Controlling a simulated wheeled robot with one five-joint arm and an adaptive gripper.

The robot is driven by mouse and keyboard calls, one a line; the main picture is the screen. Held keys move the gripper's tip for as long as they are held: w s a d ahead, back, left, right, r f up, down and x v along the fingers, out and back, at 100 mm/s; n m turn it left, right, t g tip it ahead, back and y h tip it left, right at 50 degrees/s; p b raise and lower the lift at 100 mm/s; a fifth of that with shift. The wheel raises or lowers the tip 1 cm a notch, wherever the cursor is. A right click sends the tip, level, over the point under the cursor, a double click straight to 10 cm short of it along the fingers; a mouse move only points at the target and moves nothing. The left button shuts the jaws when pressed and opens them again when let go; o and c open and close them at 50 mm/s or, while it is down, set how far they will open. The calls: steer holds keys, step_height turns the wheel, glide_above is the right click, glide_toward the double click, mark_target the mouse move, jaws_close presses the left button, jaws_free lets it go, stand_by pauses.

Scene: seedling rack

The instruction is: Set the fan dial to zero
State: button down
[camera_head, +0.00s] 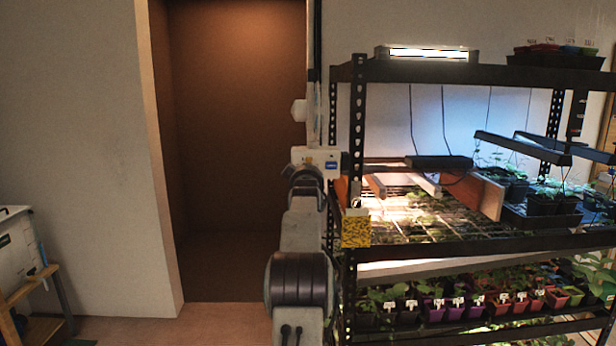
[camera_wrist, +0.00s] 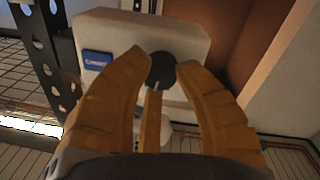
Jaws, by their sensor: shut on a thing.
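The fan dial (camera_wrist: 161,72) is a dark round knob on the front of a white control box (camera_wrist: 185,32) in the wrist view. A short pale mark shows near the dial's lower edge; no scale numbers can be read. My gripper (camera_wrist: 162,66) has orange-brown fingers, shut on the dial, with a fingertip at its left and right and a third finger below. In the camera_head view the white box (camera_head: 325,154) is on the rack's left side, behind my arm, and the dial is hidden there.
A blue label (camera_wrist: 97,60) is on the box, left of the dial. A black perforated rack post (camera_wrist: 47,50) stands left of the box. The rack (camera_head: 450,245) holds seedling trays and lamps. A yellow card (camera_head: 356,229) hangs at its front corner. An open doorway is on the left.

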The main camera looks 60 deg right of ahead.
steer(key=shift+w+a+r, duration=0.1)
steer(key=shift+a+r, duration=0.05)
steer(key=shift+r, duration=0.3)
steer(key=c, duration=1.3)
jaws_free()
steer(key=o, duration=0.4)
steer(key=shift+w+f, duration=0.1)
steer(key=shift+f, duration=0.05)
steer(key=shift+c, duration=0.2)
steer(key=shift+o, duration=0.4)
steer(key=shift+f, duration=0.15)
steer(key=v, duration=1.2)
steer(key=shift+o, duration=0.3)
